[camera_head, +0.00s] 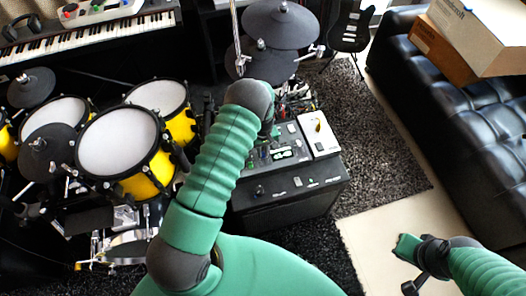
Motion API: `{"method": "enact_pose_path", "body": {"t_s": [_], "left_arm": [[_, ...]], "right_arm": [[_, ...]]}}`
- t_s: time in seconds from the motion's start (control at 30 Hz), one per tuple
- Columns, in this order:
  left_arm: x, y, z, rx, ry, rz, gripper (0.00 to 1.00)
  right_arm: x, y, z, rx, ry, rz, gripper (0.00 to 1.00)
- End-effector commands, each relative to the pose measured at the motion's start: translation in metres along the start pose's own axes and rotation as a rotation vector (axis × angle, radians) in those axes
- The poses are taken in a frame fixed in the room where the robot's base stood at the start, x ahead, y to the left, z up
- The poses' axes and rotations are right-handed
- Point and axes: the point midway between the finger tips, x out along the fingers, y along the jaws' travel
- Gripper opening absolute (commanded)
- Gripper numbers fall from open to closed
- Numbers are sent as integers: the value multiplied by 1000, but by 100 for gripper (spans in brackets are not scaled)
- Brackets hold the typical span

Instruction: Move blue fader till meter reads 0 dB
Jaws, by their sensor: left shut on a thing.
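A dark mixer console (262,187) with a lit green display (283,154) stands in the middle of the view. The display is too small to read. My left arm reaches up over the drums' right side and bends down to the console. My left gripper (274,131) is at the console's upper part, partly hidden behind my own arm, and shut on a small control there. The blue fader cannot be made out from here.
A white-topped box (319,136) adjoins the console's right side. Yellow drums (118,143) stand to the left and dark cymbal pads (281,24) behind. A keyboard (84,43) is at upper left. A black sofa (440,110) with cardboard boxes (470,35) is at right. Dark carpet (375,150) lies clear between.

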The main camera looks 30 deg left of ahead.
Motion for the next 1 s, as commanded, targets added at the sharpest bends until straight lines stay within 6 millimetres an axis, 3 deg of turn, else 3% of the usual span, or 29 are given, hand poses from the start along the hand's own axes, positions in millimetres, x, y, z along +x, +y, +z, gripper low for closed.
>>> {"method": "enact_pose_path", "body": {"t_s": [0.87,0.9,1.0], "left_arm": [[0,1,2,0,0,1,0],[0,1,2,0,0,1,19],[0,1,2,0,0,1,32]], "right_arm": [[-3,0,-1,0,0,0,0],[-3,0,-1,0,0,0,0],[-3,0,-1,0,0,0,0]]}}
